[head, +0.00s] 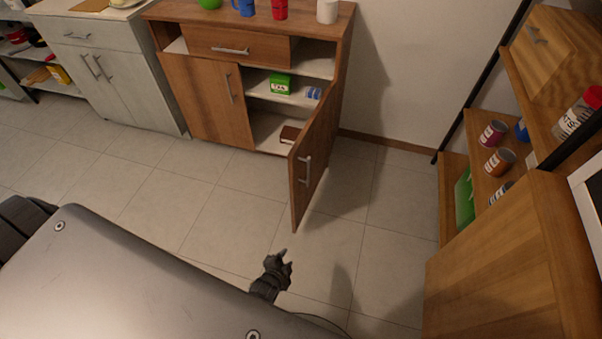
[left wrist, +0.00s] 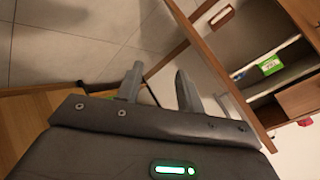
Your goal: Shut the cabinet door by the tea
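The wooden cabinet (head: 205,95) stands at the back centre in the head view. Its right door (head: 313,158) is swung wide open toward me, with a metal handle (head: 305,170) on its face. The green tea box (head: 280,84) stands on the shelf inside; it also shows in the left wrist view (left wrist: 270,65). My left gripper (head: 282,258) is low in front of the open door, apart from it. Its two fingers (left wrist: 160,88) are spread, with nothing between them. My right gripper is in neither view.
The cabinet's left door (head: 208,98) is shut. A small blue item (head: 314,93) and a dark box (head: 290,134) are inside. Mugs (head: 279,9) stand on top. A wooden shelf unit (head: 500,250) with spice jars is on the right. Tiled floor (head: 335,235) between is clear.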

